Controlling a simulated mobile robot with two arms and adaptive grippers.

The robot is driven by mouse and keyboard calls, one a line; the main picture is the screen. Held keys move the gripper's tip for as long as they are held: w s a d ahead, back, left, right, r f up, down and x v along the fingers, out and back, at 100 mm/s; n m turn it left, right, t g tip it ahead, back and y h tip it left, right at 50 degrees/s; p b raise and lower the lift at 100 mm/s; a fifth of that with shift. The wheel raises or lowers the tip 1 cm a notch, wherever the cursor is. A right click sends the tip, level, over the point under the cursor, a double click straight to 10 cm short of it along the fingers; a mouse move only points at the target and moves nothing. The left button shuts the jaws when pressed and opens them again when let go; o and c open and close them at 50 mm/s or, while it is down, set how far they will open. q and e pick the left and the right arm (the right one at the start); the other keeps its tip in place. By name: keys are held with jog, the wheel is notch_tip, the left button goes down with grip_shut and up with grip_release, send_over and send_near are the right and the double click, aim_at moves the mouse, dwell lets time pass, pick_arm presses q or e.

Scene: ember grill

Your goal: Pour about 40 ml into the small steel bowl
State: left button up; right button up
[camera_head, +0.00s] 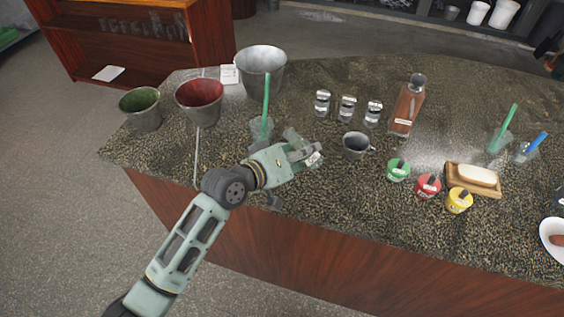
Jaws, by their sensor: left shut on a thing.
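My left gripper (312,156) is over the front part of the speckled counter, left of a small steel cup (355,146) with a handle. It is shut on a small clear-grey thing (293,138), mostly hidden by the fingers; I cannot tell exactly what it is. The steel cup stands upright, apart from the gripper; its inside looks dark and I cannot tell whether it holds liquid. It is the only small steel vessel with a bowl-like mouth that I can make out. A large steel bucket (261,75) stands farther back. My right gripper is out of view.
A glass with a green stick (266,115) stands close behind my left wrist. Red-lined (200,103) and green-lined (141,110) buckets are at left. Several shakers (347,108) and a wooden-bodied bottle (407,108) stand behind the cup. Green (398,170), red and yellow pots are at right.

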pick_arm(q)
jog(key=f+n+b, duration=0.1)
jog(key=b, duration=0.1)
jog(key=shift+d+f+h+b, duration=0.15)
jog(key=shift+f+h+b, duration=0.15)
jog(key=shift+f, duration=0.05)
jog(key=shift+s+n+h+b, duration=0.1)
jog(key=shift+n+h+b, duration=0.25)
jog(key=shift+b, duration=0.25)
jog(key=shift+r+n, duration=0.25)
jog(key=shift+r, duration=0.15)
jog(key=shift+d+r+n, duration=0.1)
jog(key=shift+r+n, duration=0.25)
jog(key=shift+n, duration=0.05)
jog(key=shift+b, duration=0.3)
jog(key=shift+f+n+h+b, duration=0.2)
jog(key=shift+n+h+b, duration=0.35)
jog(key=shift+n+h, duration=0.15)
jog(key=shift+r, duration=0.2)
jog(key=shift+r+n, duration=0.1)
jog(key=shift+n, duration=0.3)
jog(key=shift+r, duration=0.1)
